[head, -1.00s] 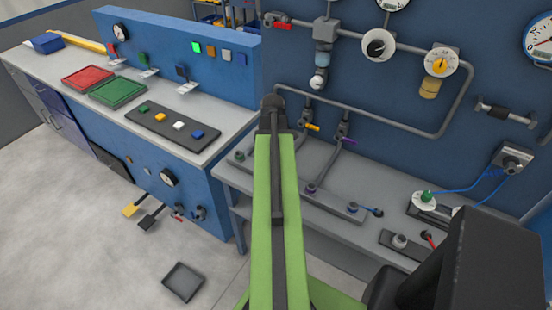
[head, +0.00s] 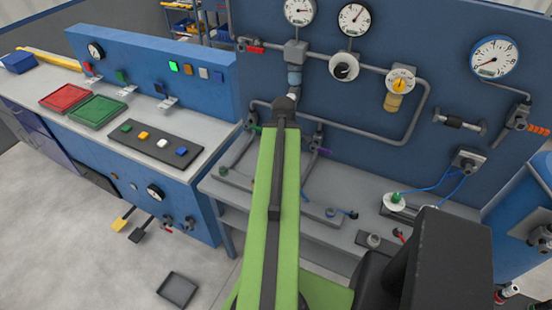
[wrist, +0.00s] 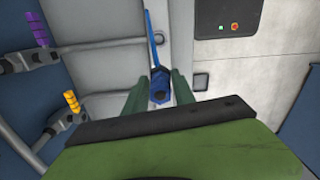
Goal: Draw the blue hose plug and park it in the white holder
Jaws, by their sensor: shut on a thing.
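In the wrist view my gripper (wrist: 161,92) is shut on the blue hose plug (wrist: 160,84), which sits between its two green fingers. A thin blue hose (wrist: 150,38) runs from the plug toward the top of that view. In the head view my green arm reaches forward and its own length hides the gripper and the held plug. A white round piece with a green knob (head: 395,203) stands on the grey bench to the right. I cannot tell whether it is the white holder.
The pipe wall (head: 455,85) carries gauges and valves. A purple handle (wrist: 38,31) and a yellow handle (wrist: 72,101) stick out left of my gripper in the wrist view. Blue hoses run from a wall box (head: 468,160). Open floor lies at the left, with a dark tray (head: 178,290).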

